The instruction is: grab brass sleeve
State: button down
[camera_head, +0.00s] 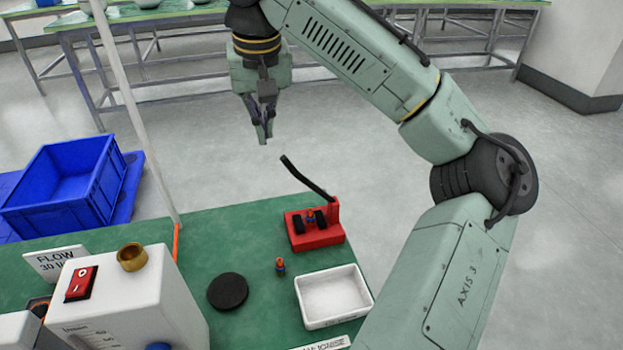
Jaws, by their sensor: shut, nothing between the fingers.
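The brass sleeve (132,257) is a short gold-coloured ring. It stands upright on top of the white box-shaped device (130,305) at the lower left, to the right of a red rocker switch. My gripper (265,140) hangs at the upper middle of the view, fingers pointing down and closed together, with nothing between them. It is beyond the far edge of the green bench, well apart from the sleeve, up and to the right of it in the picture.
On the green bench (215,232) are a black disc (228,291), a red fixture (315,232) with a raised black lever, a small orange-and-blue part (280,266) and an empty white tray (333,296). A thin white pole (140,130) rises behind the device. A blue crate (62,190) stands left.

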aim_at(310, 216)
jog(key=k, duration=1)
